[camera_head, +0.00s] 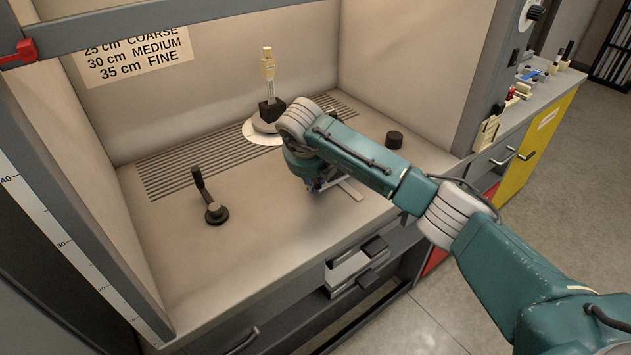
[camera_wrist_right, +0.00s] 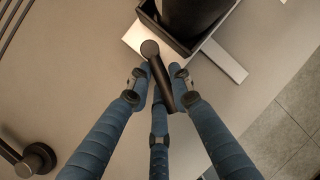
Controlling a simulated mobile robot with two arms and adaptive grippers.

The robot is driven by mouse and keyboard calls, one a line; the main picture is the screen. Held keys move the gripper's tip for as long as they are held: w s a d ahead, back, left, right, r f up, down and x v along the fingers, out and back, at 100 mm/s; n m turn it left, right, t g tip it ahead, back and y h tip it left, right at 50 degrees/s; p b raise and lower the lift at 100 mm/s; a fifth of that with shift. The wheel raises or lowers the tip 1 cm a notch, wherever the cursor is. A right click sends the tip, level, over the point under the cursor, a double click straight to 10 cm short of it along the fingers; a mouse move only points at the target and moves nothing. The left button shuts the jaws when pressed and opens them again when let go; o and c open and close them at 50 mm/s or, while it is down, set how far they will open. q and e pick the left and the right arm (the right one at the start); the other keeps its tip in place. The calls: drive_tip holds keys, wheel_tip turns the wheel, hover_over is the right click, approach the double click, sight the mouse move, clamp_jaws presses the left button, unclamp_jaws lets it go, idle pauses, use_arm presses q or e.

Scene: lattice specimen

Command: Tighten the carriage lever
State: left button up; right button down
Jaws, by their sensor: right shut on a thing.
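The black carriage lever (camera_wrist_right: 163,83) shows in the right wrist view, with a round pivot end at the top and its handle running down between my fingers. My right gripper (camera_wrist_right: 158,82) is shut on the lever handle, with its blue fingers on both sides and a third below. The pale carriage plate (camera_wrist_right: 227,62) lies just beyond the lever and bears a black tray holding a dark cylinder. In the head view my right gripper (camera_head: 316,184) is low over the worktop, and my wrist hides the lever. My left gripper is in neither view.
A black crank (camera_head: 215,212) stands on the worktop to the left. The worktop's front left is clear. A side wall encloses the right.

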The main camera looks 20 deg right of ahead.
drive_tip(key=shift+w+a+f+m+h+b, duration=0.15)
drive_tip(key=shift+a+m+h+b, duration=0.2)
drive_tip(key=shift+m, duration=0.45)
drive_tip(key=shift+m+g, duration=0.3)
drive_tip(key=shift+r, duration=0.2)
drive_tip(key=m+b, duration=0.1)
drive_tip(key=a+m+b, duration=0.1)
drive_tip(key=shift+w+f+m+g+h, duration=0.15)
drive_tip(key=shift+w+m+g+h, duration=0.15)
drive_tip(key=shift+w+h, duration=0.05)
drive_tip(key=shift+a+m+b, duration=0.1)
drive_tip(key=shift+m+b, duration=0.4)
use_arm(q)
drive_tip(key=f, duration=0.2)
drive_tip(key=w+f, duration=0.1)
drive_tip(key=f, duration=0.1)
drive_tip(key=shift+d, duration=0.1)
use_arm(e)
drive_tip(key=shift+r, duration=0.2)
drive_tip(key=shift+d, duration=0.2)
